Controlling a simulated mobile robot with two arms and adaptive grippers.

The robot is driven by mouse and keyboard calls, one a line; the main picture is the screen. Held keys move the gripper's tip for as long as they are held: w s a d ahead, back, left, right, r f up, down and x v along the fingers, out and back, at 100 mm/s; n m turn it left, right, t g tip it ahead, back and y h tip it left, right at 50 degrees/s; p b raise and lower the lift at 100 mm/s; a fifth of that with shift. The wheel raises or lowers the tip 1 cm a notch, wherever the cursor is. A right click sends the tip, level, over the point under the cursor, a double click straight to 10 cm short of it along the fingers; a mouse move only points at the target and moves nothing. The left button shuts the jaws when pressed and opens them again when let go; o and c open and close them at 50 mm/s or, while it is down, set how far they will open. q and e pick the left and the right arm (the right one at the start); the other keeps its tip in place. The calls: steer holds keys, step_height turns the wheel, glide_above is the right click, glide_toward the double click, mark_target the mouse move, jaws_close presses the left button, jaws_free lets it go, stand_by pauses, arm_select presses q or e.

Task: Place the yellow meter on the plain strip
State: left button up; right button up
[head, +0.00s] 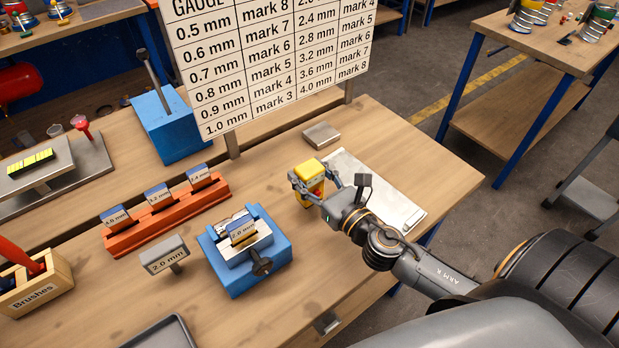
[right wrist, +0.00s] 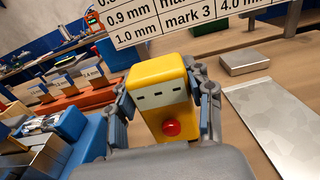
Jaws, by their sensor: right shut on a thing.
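The yellow meter (head: 305,170) is a small upright block with a white face panel and a red button; the panel and button face the right wrist view (right wrist: 160,88). My right gripper (head: 320,180) is shut on it, with one finger on each side. I cannot tell whether the meter touches the bench. A flat grey metal strip (head: 372,188), which looks like the plain strip, lies on the bench just right of the meter, partly hidden by my right gripper and wrist. It also shows at the right of the right wrist view (right wrist: 285,125). My left gripper is not in view.
A small grey metal block (head: 321,135) lies behind the strip. A gauge chart (head: 270,60) stands at the back. A blue vise (head: 245,255) holding a labelled block and a red rack (head: 165,220) of labelled blocks stand to the left.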

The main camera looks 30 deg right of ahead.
steer(key=s+a+r+p, duration=0.3)
steer(key=s+r+p, duration=0.1)
steer(key=s+r, duration=0.6)
steer(key=s, duration=0.3)
steer(key=shift+s+a+r, duration=0.15)
steer(key=shift+s+r, duration=0.05)
steer(key=shift+s, duration=0.05)
